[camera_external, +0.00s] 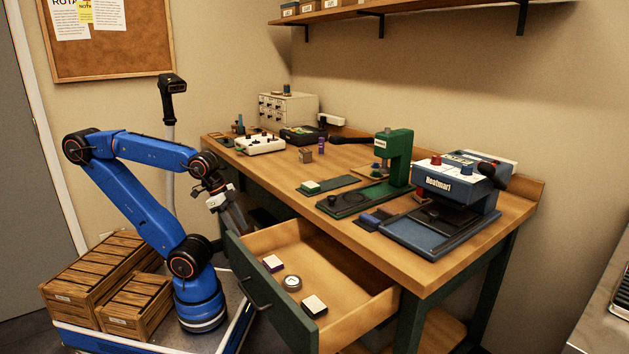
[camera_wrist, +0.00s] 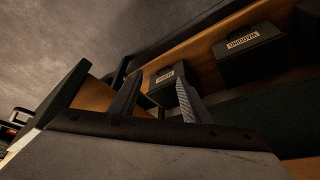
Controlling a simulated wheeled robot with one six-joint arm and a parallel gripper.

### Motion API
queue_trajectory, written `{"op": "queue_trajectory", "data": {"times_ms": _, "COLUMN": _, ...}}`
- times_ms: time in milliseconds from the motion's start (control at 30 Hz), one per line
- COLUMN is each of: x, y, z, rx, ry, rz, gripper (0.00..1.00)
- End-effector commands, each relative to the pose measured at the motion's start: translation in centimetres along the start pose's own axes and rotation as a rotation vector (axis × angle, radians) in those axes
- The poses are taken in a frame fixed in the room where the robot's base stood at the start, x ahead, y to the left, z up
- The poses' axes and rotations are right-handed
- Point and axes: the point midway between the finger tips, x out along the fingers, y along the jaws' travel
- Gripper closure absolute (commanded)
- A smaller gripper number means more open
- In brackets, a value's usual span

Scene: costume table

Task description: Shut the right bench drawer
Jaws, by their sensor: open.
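The right bench drawer (camera_external: 335,275) stands pulled out from the bench in the external view. It has a dark green front (camera_external: 283,318) with a dark bar handle (camera_external: 252,292) and a pale wood inside. Inside lie a small purple-sided box, a round gauge and a white-topped dark block. My gripper (camera_external: 238,222) points down by the drawer's far left corner; I cannot tell if it touches. In the wrist view my gripper (camera_wrist: 158,98) has its two fingers apart with nothing between them. A green panel edge (camera_wrist: 62,95) at left there looks like the drawer front.
The wooden bench top (camera_external: 430,265) carries a blue press (camera_external: 440,205), a green press (camera_external: 395,160) and a white control box (camera_external: 260,143). Wooden crates (camera_external: 100,275) sit beside my arm's base. Dark labelled boxes (camera_wrist: 250,52) show below the bench in the wrist view.

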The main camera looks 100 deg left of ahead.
Motion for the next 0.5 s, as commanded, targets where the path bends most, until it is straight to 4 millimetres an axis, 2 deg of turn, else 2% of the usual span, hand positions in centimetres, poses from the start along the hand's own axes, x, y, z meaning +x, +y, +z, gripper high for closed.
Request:
{"op": "queue_trajectory", "data": {"times_ms": 33, "x": 0.0, "y": 0.0, "z": 0.0, "rx": 0.001, "ry": 0.000, "rz": 0.000, "gripper": 0.69}}
{"op": "queue_trajectory", "data": {"times_ms": 167, "x": -0.7, "y": 0.0, "z": -0.4, "rx": 0.002, "ry": 0.001, "rz": 0.000, "gripper": 1.00}}
{"op": "queue_trajectory", "data": {"times_ms": 267, "x": -2.8, "y": 0.0, "z": -1.3, "rx": 0.003, "ry": 0.003, "rz": -0.001, "gripper": 1.00}}
{"op": "queue_trajectory", "data": {"times_ms": 500, "x": -9.3, "y": 0.0, "z": -4.2, "rx": 0.004, "ry": 0.003, "rz": -0.001, "gripper": 1.00}}
